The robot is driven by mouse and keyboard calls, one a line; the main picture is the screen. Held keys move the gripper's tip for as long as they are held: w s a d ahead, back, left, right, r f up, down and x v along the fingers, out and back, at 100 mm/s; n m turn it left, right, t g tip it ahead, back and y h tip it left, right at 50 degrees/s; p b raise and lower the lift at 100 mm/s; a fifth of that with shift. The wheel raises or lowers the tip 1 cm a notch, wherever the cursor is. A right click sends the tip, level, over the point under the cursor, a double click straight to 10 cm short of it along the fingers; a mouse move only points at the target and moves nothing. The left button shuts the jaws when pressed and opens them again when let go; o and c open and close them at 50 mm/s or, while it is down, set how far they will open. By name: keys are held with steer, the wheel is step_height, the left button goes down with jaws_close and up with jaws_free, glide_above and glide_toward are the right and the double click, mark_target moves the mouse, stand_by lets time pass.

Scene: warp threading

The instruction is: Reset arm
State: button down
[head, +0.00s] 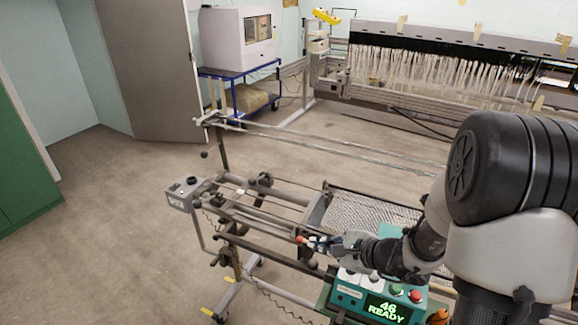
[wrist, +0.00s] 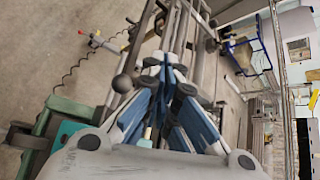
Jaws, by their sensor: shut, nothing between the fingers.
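My arm reaches in from the right in the head view, and my gripper (head: 308,240) is at the frame of the threading machine (head: 262,205). In the wrist view my gripper (wrist: 166,62) shows with its blue and grey fingers brought together and nothing held between them. The machine's rails run on beyond the fingertips there. Whether the fingertips touch any part of the machine cannot be told. A teal control box (head: 372,300) below my gripper has a lit display reading "46 READY".
A grey button box (head: 184,194) stands at the machine's left end. A loom with hanging white threads (head: 440,75) stands at the back right. A blue cart (head: 238,75) carries a white machine (head: 237,38). The floor (head: 110,230) at left is clear.

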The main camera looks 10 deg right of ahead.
steer(key=s+a+r+n+g, duration=0.3)
steer(key=s+a+r+n, duration=0.2)
steer(key=s+r+n, duration=0.15)
steer(key=s+a+r+n+g, duration=0.2)
steer(key=s+a+r+n, duration=0.3)
steer(key=s, duration=0.3)
steer(key=s+d+r+n+h, duration=0.4)
steer(key=s+d+n+h, duration=0.3)
steer(key=s, duration=0.5)
steer(key=d+n, duration=0.2)
steer(key=d, duration=0.1)
steer(key=shift+s+d+t, duration=0.15)
steer(key=shift+d+t, duration=0.05)
steer(key=shift+t, duration=0.2)
steer(key=shift+r, duration=0.1)
